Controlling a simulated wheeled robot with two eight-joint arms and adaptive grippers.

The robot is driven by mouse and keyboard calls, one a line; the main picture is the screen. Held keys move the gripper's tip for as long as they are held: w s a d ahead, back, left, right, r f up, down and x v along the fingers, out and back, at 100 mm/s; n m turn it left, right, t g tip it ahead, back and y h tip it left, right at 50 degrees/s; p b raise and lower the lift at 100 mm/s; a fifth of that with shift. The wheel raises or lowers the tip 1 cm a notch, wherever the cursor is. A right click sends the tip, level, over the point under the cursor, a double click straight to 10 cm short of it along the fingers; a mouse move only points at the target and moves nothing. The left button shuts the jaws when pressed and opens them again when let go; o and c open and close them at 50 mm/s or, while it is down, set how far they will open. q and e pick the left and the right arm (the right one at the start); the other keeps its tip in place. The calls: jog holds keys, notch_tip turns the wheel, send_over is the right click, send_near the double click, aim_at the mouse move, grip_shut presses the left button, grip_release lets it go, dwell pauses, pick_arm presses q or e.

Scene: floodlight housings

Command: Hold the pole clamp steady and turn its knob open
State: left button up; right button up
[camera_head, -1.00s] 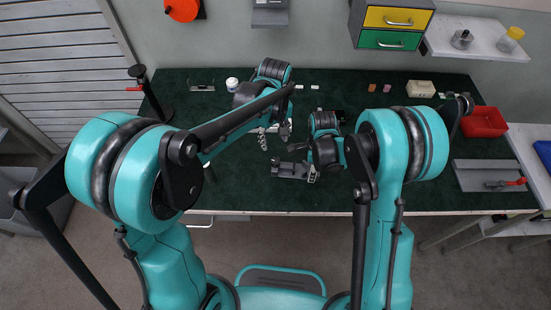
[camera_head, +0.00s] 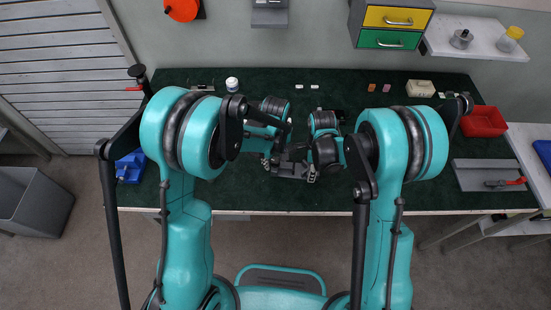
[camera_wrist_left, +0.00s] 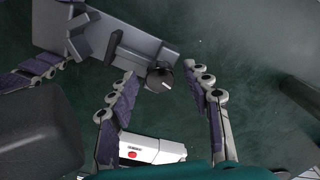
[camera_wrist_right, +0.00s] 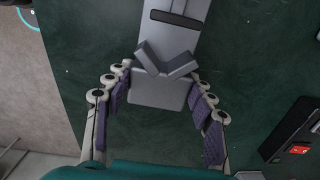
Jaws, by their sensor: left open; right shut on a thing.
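The grey pole clamp (camera_head: 290,169) sits near the front middle of the green bench top. It also shows in the left wrist view (camera_wrist_left: 135,42) and in the right wrist view (camera_wrist_right: 165,92), with its V-shaped jaw. Its dark round knob (camera_wrist_left: 160,80) shows at the clamp's end in the left wrist view. My left gripper (camera_wrist_left: 157,73) is open, with a finger on either side of the knob and visible gaps. My right gripper (camera_wrist_right: 160,72) is shut on the clamp's body, one finger along each side. In the head view my arms partly hide the clamp, and I cannot make out the knob.
A white device with a red button (camera_wrist_left: 150,150) lies near my left fingers. A blue bin (camera_head: 130,166) stands at the bench's left, a red tray (camera_head: 485,121) and a grey plate (camera_head: 470,177) at the right. Small blocks and a white jar (camera_head: 231,84) line the back.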

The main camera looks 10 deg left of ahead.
pick_arm(q)
grip_shut()
jog(key=shift+n, duration=0.3)
jog(key=n, duration=0.4)
jog(key=shift+n, duration=2.4)
